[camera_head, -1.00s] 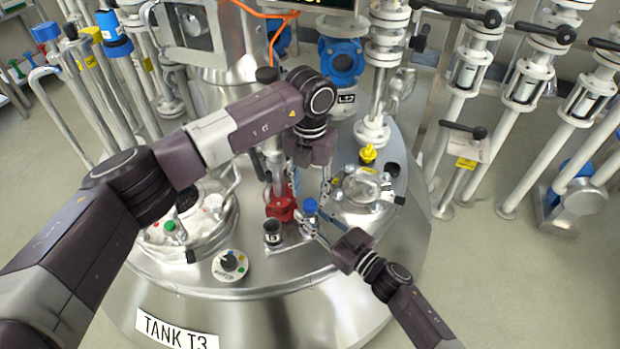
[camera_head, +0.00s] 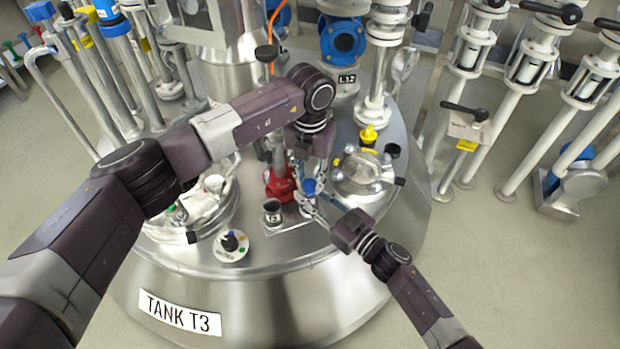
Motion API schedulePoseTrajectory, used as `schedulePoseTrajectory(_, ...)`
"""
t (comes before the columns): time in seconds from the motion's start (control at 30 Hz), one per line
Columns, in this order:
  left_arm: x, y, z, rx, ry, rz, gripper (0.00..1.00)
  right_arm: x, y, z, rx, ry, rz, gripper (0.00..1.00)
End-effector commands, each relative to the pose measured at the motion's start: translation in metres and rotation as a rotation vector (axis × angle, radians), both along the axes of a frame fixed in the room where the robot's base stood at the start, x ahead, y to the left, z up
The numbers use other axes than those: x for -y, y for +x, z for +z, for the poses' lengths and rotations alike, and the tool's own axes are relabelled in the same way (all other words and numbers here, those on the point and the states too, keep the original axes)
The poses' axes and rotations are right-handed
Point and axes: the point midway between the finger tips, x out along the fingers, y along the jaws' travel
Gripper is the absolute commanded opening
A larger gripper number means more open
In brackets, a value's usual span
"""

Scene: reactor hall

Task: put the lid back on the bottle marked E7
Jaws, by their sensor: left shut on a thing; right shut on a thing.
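A small bottle (camera_head: 306,209) stands on a metal plate on the tank top. A blue lid (camera_head: 310,187) is at its top; I cannot tell whether it is seated or just above the mouth. No E7 mark is readable. My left gripper (camera_head: 309,181) reaches down from above and is shut on the blue lid, its fingers partly hiding it. My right gripper (camera_head: 311,203) comes from the lower right and is shut on the bottle, hiding part of its body.
A dark-topped small container (camera_head: 272,212) stands just left of the bottle. A red fitting (camera_head: 279,184) is close behind. A round dial (camera_head: 231,245) lies front left. The tank's front rim is clear.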

Motion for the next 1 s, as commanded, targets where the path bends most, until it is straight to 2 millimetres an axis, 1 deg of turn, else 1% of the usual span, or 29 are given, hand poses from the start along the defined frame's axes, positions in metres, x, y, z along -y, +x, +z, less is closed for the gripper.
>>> schedulePoseTrajectory(0.2, 0.0, 0.0, 0.0, 0.0, -0.001, -0.005, 0.0, 0.0, 0.0, 0.0, 0.0, 0.0, 0.0, 0.0)
schedulePoseTrajectory(0.23, 0.0, 0.0, 0.0, 0.0, -0.001, -0.005, 0.25, 0.0, 0.0, 0.0, 0.0, 0.0, 0.0, 0.0)
schedulePoseTrajectory(0.4, 0.0, 0.0, 0.0, 0.0, -0.001, -0.004, 0.44, 0.0, 0.0, 0.0, 0.0, 0.0, 0.0, 0.0)
schedulePoseTrajectory(0.67, 0.0, 0.0, 0.0, 0.0, 0.0, -0.004, 0.44, 0.0, 0.0, 0.0, 0.0, 0.0, 0.0, 0.0)
schedulePoseTrajectory(0.77, 0.0, 0.001, 0.005, 0.002, -0.001, -0.004, 0.44, 0.0, 0.0, 0.0, 0.0, 0.0, 0.0, 0.0)
schedulePoseTrajectory(0.87, 0.0, 0.001, 0.017, 0.002, -0.002, -0.004, 0.44, 0.0, 0.0, 0.0, 0.0, 0.0, 0.0, 0.0)
schedulePoseTrajectory(1.0, 0.001, 0.001, 0.046, 0.005, -0.002, -0.005, 0.44, 0.0, 0.0, 0.0, -0.001, -0.001, 0.0, 0.0)
